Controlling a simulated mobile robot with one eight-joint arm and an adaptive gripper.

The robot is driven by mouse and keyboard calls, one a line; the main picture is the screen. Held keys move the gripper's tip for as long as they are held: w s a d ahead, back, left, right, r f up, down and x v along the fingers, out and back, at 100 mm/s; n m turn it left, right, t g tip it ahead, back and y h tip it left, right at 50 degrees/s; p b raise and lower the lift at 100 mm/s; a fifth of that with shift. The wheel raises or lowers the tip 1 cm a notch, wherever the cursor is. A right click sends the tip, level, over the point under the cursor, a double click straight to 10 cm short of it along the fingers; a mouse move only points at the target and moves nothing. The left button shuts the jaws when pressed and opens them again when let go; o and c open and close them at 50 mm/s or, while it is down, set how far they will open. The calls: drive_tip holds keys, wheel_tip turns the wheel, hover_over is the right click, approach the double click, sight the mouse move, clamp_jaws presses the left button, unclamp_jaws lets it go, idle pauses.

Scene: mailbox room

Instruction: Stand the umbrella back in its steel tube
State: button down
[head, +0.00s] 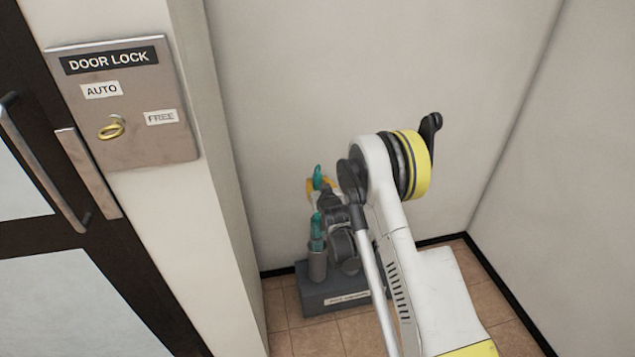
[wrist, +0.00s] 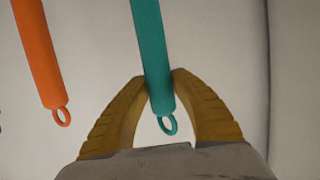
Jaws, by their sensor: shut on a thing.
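In the head view, my gripper (head: 318,186) is at the back wall, its yellow fingers around a teal umbrella (head: 318,172). The wrist view shows my gripper (wrist: 158,84) shut on this teal umbrella (wrist: 151,45), with a small ring at its near end. A steel tube (head: 317,266) stands at the left of a dark grey base on the floor, below my gripper. A teal piece (head: 317,232) shows just above the tube's mouth. My wrist hides the part between the two teal pieces, so I cannot tell whether they are one.
An orange rod with a ring (wrist: 39,60) is left of my gripper in the wrist view. The grey base (head: 345,300) sits on tiles by the back wall. A door lock plate (head: 125,105) and a door handle (head: 45,165) are at left. Bare wall lies at right.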

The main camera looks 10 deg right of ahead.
sight(317, 167)
drive_tip(key=c, duration=1)
unclamp_jaws()
drive_tip(key=shift+c, duration=0.2)
drive_tip(key=shift+r, duration=0.1)
wheel_tip(317, 167, up, 10)
drive_tip(key=shift+f, duration=0.1)
